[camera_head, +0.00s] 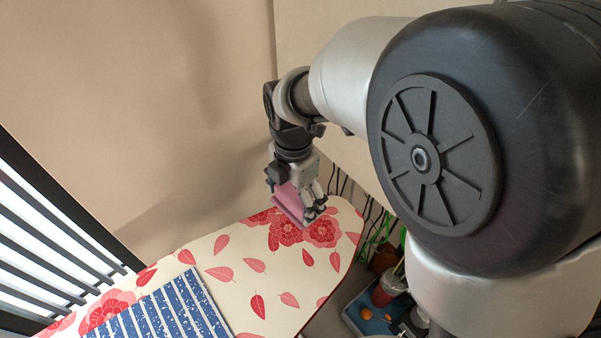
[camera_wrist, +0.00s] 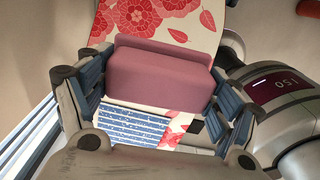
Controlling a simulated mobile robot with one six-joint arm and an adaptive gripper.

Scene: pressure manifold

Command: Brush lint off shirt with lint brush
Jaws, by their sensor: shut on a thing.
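A pink lint brush (camera_head: 287,204) is held in my gripper (camera_head: 308,208) above the far right end of the ironing board. In the wrist view, the brush (camera_wrist: 158,74) is a pink block between the blue-padded fingers of my gripper (camera_wrist: 155,98), which is shut on it. The brush's bristle side cannot be made out. A blue and white striped shirt (camera_head: 172,312) lies flat on the board, left of and nearer than my gripper. White specks of lint show on it. The shirt (camera_wrist: 135,124) also shows below the brush in the wrist view.
The ironing board (camera_head: 215,250) has a cream cover with red flowers and leaves. A railing (camera_head: 50,235) or slatted window stands at the left. A dark tray with a red cup (camera_head: 388,288) and green plants (camera_head: 378,242) lie right of the board. Walls stand behind.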

